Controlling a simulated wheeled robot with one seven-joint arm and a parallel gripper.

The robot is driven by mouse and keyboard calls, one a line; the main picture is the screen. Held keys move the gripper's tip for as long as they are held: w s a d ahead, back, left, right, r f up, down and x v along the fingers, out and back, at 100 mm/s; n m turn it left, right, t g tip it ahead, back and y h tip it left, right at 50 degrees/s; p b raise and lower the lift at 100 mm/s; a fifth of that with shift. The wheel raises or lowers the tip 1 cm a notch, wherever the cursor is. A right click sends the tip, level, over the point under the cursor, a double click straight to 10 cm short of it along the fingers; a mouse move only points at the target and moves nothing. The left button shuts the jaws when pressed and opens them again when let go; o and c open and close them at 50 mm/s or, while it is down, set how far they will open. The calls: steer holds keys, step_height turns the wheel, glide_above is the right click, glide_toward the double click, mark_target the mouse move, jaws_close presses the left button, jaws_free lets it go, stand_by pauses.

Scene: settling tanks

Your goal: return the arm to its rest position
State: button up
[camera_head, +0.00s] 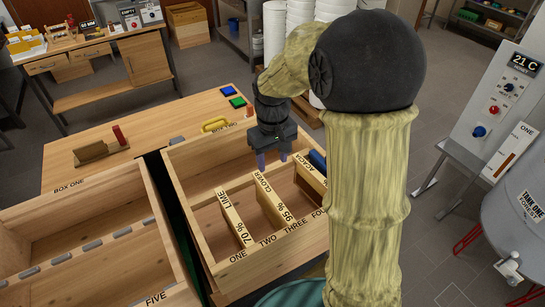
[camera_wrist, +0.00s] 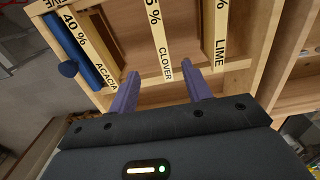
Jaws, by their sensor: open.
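My gripper (camera_head: 272,160) hangs over the back of the right-hand wooden box (camera_head: 192,172) in the head view. Its two purple fingers point down and are apart, with nothing seen between them. In the wrist view the gripper (camera_wrist: 160,92) is open in front of the clover divider. My arm, with yellowish segments and a dark joint, fills the right middle of the head view and hides part of the box. The box has dividers marked lime (camera_head: 235,218), clover (camera_head: 272,202) and acacia (camera_head: 308,177). A blue piece (camera_wrist: 78,48) lies beside the acacia divider.
A second wooden box (camera_head: 160,215) stands at left. Behind are a table (camera_head: 75,152) with a brown holder (camera_head: 95,152), a yellow handle (camera_head: 214,125) and coloured pads. A tank (camera_head: 520,215) and a control panel (camera_head: 500,100) stand at right. Grey floor lies between.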

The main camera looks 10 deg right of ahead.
steer(key=shift+r, duration=0.45)
steer(key=shift+s, duration=0.1)
steer(key=s+d+f+m+t, duration=0.1)
steer(key=s+f, duration=0.1)
steer(key=s, duration=0.4)
steer(key=s+d+f+m+t, duration=0.1)
steer(key=s+d+f+m, duration=0.1)
steer(key=s, duration=0.4)
steer(key=shift+s+d+f+m+t, duration=0.15)
steer(key=shift+s+m+t, duration=0.1)
steer(key=shift+m+t, duration=0.05)
